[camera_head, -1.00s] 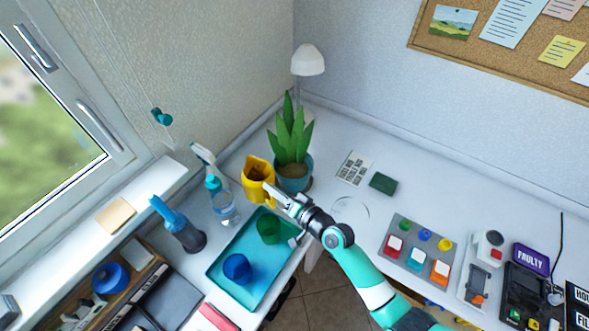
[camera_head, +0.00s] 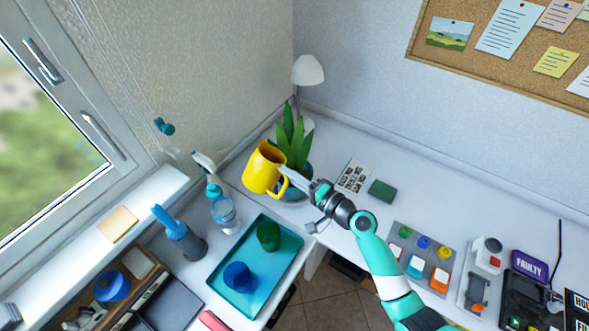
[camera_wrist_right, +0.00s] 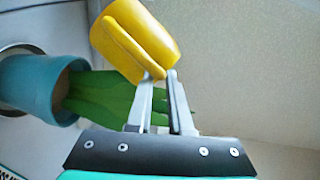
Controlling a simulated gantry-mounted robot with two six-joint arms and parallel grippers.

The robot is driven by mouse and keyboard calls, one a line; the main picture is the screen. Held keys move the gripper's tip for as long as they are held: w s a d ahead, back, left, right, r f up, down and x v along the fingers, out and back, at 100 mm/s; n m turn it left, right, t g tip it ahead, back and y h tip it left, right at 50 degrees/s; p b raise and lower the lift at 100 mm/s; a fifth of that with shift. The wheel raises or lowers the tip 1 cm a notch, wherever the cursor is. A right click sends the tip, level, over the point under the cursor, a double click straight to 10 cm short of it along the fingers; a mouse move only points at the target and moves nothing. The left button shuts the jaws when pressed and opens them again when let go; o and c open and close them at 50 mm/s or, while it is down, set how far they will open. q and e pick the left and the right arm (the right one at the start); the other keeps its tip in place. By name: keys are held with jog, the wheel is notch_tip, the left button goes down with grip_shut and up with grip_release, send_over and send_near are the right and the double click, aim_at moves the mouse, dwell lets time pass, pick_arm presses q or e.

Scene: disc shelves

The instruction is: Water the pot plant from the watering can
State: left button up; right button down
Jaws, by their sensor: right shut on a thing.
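The yellow watering can (camera_head: 262,170) is in the air in front of the pot plant. It is tilted, its open top leaning towards the leaves (camera_head: 288,138). My right gripper (camera_head: 284,173) is shut on the can's handle. The plant's blue pot (camera_head: 297,197) stands on the desk, partly hidden behind the can and gripper. In the right wrist view, the can (camera_wrist_right: 150,35) is above the fingertips (camera_wrist_right: 161,78). The blue pot (camera_wrist_right: 35,88) and green leaves (camera_wrist_right: 100,95) lie behind the fingers. No water shows. My left gripper is out of view.
A teal tray (camera_head: 232,292) with a green cup (camera_head: 268,236) and a blue cup (camera_head: 237,276) lies in front. A spray bottle (camera_head: 222,210) stands left of it. A white lamp (camera_head: 308,70) stands behind the plant. A green block (camera_head: 382,191) lies to the right.

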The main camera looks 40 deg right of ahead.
notch_tip(320, 180, up, 11)
jog(key=d+m+t+p, duration=0.1)
jog(key=d+m+p, duration=0.1)
jog(key=m+p, duration=0.2)
jog(key=p, duration=0.2)
jog(key=shift+s+d+m+p, duration=0.2)
jog(key=shift+d+m+p, duration=0.05)
jog(key=shift+m+p, duration=0.15)
jog(key=shift+r+m+t, duration=0.1)
jog(key=shift+m+t, duration=0.3)
jog(key=shift+m, duration=0.3)
jog(key=shift+d+r+m, duration=0.35)
jog(key=shift+r+m, duration=0.2)
jog(key=shift+m, duration=0.15)
jog(key=shift+w+a+r+t+p, duration=0.1)
jog(key=shift+r+t+p, duration=0.1)
jog(key=shift+t+p, duration=0.15)
jog(key=shift+d+r+m, duration=0.2)
jog(key=shift+d+m, duration=0.05)
jog(key=shift+m, duration=0.15)
jog(key=shift+a, duration=0.15)
